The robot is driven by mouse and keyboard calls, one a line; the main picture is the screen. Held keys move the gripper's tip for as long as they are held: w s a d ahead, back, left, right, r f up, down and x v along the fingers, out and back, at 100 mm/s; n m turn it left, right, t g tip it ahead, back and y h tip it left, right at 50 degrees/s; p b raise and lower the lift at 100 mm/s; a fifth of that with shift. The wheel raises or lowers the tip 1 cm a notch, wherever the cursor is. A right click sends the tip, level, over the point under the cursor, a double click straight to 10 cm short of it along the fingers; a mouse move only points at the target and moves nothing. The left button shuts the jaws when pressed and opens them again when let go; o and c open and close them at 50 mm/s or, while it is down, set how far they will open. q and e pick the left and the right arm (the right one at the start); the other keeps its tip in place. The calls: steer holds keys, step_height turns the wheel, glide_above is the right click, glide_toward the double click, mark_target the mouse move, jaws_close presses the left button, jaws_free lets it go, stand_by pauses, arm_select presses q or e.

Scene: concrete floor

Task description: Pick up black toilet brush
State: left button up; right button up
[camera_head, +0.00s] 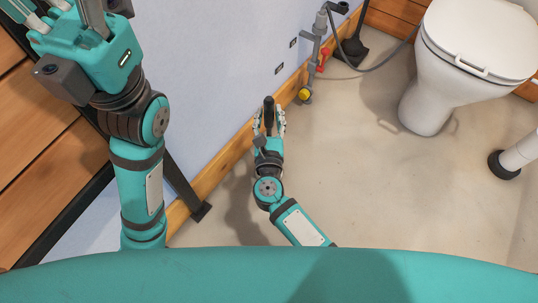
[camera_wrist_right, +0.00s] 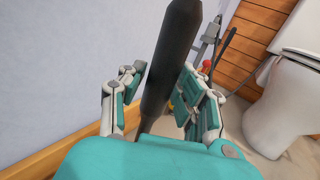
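A black handle (camera_head: 268,112), likely the toilet brush's, stands between the fingers of my right gripper (camera_head: 268,122), close to the wall. In the right wrist view the dark handle (camera_wrist_right: 170,55) rises slightly tilted between the spread fingers of my right gripper (camera_wrist_right: 158,98). Gaps show on both sides of the handle in the head view, so the fingers look open around it. The handle's lower end and any brush head are hidden behind my gripper. My left gripper (camera_head: 60,18) is at the top left, partly cut off, away from the handle.
A white toilet (camera_head: 430,95) stands at the right. A grey pipe with a red valve (camera_head: 322,58) and a black-based upright object (camera_head: 350,50) are by the wall. A wooden baseboard (camera_head: 232,152) runs along the wall.

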jaws_close()
stand_by(0.7)
